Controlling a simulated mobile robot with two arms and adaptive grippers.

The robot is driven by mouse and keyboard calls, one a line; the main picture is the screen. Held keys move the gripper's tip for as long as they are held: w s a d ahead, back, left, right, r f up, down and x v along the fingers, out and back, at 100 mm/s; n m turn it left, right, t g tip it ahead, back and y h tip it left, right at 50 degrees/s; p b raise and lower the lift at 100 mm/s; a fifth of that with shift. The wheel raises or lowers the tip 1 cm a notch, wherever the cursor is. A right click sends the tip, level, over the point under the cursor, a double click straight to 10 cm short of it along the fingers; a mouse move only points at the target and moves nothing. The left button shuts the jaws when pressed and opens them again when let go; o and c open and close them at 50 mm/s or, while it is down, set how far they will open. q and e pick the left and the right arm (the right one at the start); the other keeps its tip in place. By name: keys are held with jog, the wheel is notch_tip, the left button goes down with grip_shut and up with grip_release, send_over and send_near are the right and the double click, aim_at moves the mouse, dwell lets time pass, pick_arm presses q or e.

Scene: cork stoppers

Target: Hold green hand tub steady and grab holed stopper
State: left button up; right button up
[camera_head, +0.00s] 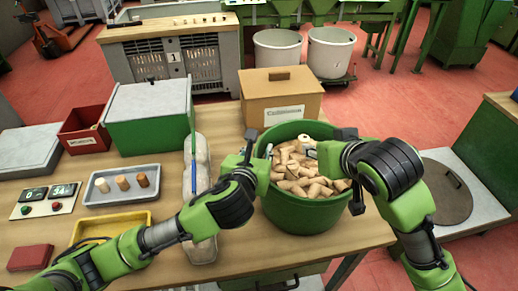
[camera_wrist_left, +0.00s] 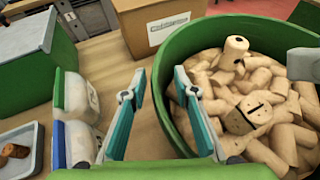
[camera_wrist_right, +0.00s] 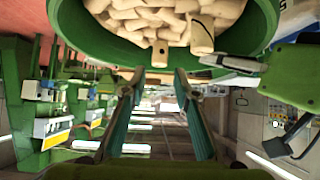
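The green tub (camera_head: 305,216) stands on the table's right end, full of cork stoppers. In the left wrist view, a pale stopper with dark holes (camera_wrist_left: 235,46) sticks up near the tub's far rim; a stopper with a dark slit (camera_wrist_left: 249,111) lies nearer. The right wrist view shows a stopper with a small dark hole (camera_wrist_right: 160,53) at the rim. My left gripper (camera_wrist_left: 157,80) is open at the tub's left rim, one finger outside and one overlapping the rim. My right gripper (camera_wrist_right: 158,80) is open and empty by the tub; its fingertips are largely hidden in the head view.
A cardboard box (camera_head: 281,99) stands behind the tub. A yellow tray (camera_head: 118,220) lies near my left arm.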

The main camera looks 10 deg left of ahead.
pick_arm(q)
jog(key=shift+w+f, duration=0.1)
jog(key=shift+w, duration=0.15)
grip_shut()
